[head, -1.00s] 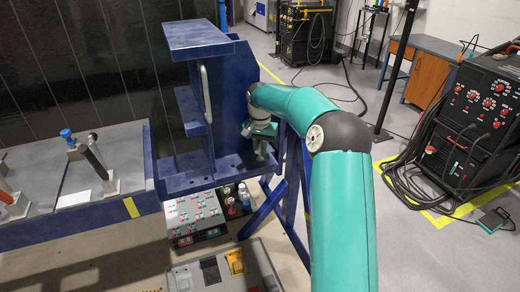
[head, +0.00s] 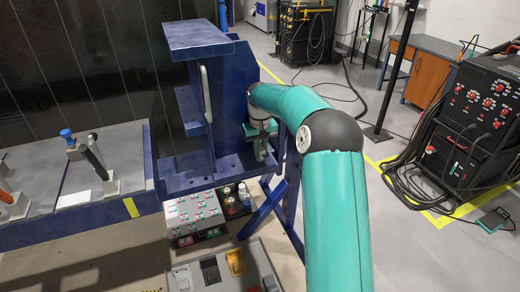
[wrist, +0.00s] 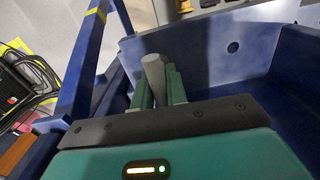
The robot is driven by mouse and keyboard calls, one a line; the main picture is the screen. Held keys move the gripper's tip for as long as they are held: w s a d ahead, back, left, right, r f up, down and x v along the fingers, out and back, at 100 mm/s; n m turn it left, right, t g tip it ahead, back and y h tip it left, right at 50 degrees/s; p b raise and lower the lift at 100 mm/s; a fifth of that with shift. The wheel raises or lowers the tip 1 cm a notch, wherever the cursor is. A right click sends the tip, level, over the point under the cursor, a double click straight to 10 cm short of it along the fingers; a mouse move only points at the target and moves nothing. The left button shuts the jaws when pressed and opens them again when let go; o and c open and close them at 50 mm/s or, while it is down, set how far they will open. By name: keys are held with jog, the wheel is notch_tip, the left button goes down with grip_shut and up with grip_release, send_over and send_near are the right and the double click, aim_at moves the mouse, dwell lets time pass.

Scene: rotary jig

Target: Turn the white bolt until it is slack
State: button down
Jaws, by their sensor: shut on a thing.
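The white bolt (wrist: 153,66) looks pale grey in the wrist view, a short rounded peg standing up between my fingers. My gripper (wrist: 158,88) is shut on it, with one green finger on each side. In the head view my gripper (head: 261,150) is at the right side of the blue jig (head: 225,100), low over its ledge. The bolt cannot be made out there. The bolt's lower part is hidden behind my gripper, so its thread does not show.
The jig's blue walls and ledge (wrist: 290,75) are close around my gripper. A blue leg frame (head: 268,215) stands below. A bench with clamps (head: 75,190) is at the left, a control box (head: 195,215) below the jig. Black machines with cables (head: 475,130) stand at the right.

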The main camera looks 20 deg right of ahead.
aim_at(260, 144)
jog(key=shift+n, duration=1)
jog(key=c, duration=1.2)
grip_release()
jog(key=shift+r, duration=0.1)
notch_tip(260, 144, up, 14)
